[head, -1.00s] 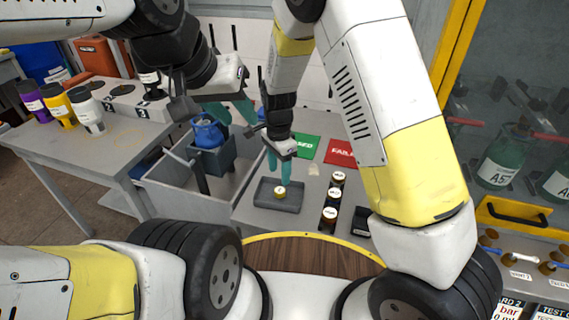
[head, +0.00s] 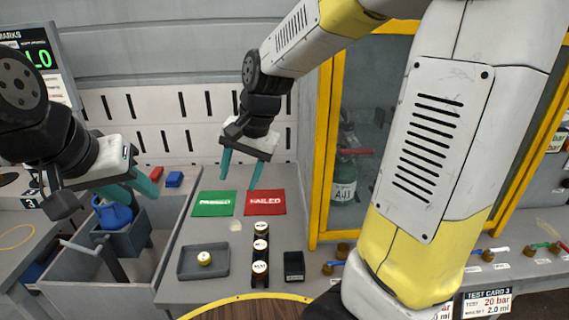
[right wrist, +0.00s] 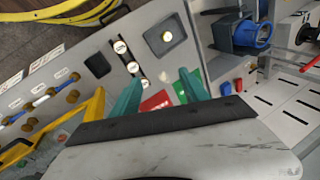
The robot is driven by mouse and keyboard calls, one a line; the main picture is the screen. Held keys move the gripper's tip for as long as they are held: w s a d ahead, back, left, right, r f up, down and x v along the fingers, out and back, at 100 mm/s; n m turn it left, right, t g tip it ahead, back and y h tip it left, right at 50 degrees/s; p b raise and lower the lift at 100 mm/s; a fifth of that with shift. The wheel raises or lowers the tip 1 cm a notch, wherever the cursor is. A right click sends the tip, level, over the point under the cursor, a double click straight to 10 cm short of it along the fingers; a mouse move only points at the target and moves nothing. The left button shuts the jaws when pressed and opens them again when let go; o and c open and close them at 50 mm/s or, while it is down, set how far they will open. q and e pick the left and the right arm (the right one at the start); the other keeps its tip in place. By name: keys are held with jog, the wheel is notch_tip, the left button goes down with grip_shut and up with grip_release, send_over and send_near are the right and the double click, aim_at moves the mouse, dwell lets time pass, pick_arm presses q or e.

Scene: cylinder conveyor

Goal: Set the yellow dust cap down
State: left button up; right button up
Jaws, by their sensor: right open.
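A small round yellow piece with a pale top, which looks like the dust cap (head: 204,258), rests in the shallow grey tray (head: 186,271) on the bench. In the right wrist view the cap (right wrist: 167,36) also lies in the tray, beyond my fingers. My right gripper (head: 240,181) is open and empty. It hangs above the bench near the green and red mats, apart from the tray. Its two teal fingers (right wrist: 160,76) stand apart in the right wrist view.
A row of labelled cylinders (head: 260,248) stands right of the tray, beside a black block (head: 294,266). Green (head: 214,204) and red (head: 265,202) mats lie behind. A blue container (head: 113,215) sits in a grey holder at left. A yellow-framed cabinet (head: 325,150) bounds the right.

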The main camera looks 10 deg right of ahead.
jog(key=s+d+r+n+t, duration=0.4)
jog(key=s+d+r, duration=0.3)
jog(key=s+d, duration=0.3)
jog(key=shift+s+d+n+h, duration=0.15)
jog(key=shift+s+n+h, duration=0.25)
jog(key=shift+s+n, duration=0.45)
jog(key=shift+s, duration=0.15)
